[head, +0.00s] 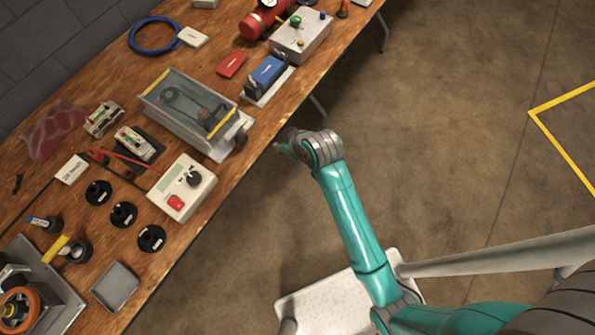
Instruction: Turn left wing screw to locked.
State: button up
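I cannot make out a left wing screw for certain in the head view; anything that small is too fine to tell here. A grey box with a clear cover and yellow edge strips (188,112) stands on the bench, with a dark round part (240,140) at its near right corner. My teal arm reaches up from the lower right and ends in a grey joint beside the bench's front edge, to the right of that box.
The wooden bench (225,180) also holds a white control box with a red button (182,188), several black round pieces (123,214), a grey tray (115,286), a blue device (267,75) and a red cylinder (265,20). The floor (470,130) to the right is clear.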

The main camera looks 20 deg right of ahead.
jog(key=s+f+m+t, duration=0.1)
jog(key=s+f, duration=0.1)
jog(key=s, duration=0.7)
jog(key=shift+d+f+t, duration=0.3)
jog(key=shift+w, duration=0.15)
